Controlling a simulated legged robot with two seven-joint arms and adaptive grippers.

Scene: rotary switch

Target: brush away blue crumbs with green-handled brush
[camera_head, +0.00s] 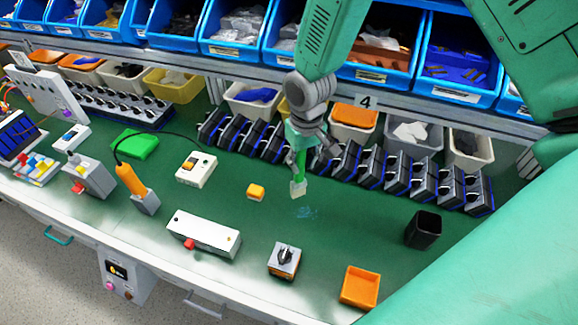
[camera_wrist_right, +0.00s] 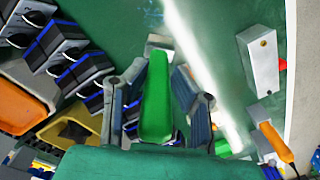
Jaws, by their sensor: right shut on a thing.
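My right gripper (camera_head: 302,150) is shut on the green-handled brush (camera_head: 300,163) and holds it upright, bristles down, over the green bench top. The pale bristle head (camera_head: 298,188) is at or just above the surface; I cannot tell if it touches. The blue crumbs (camera_head: 307,212) are a small faint patch just in front and slightly right of the bristles. In the right wrist view, the green handle (camera_wrist_right: 157,100) lies between the two grey fingers. The crumbs cannot be made out there. My left gripper is not in view.
A row of black-and-grey switch units (camera_head: 345,160) stands behind the brush. Bench around the crumbs is clear.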

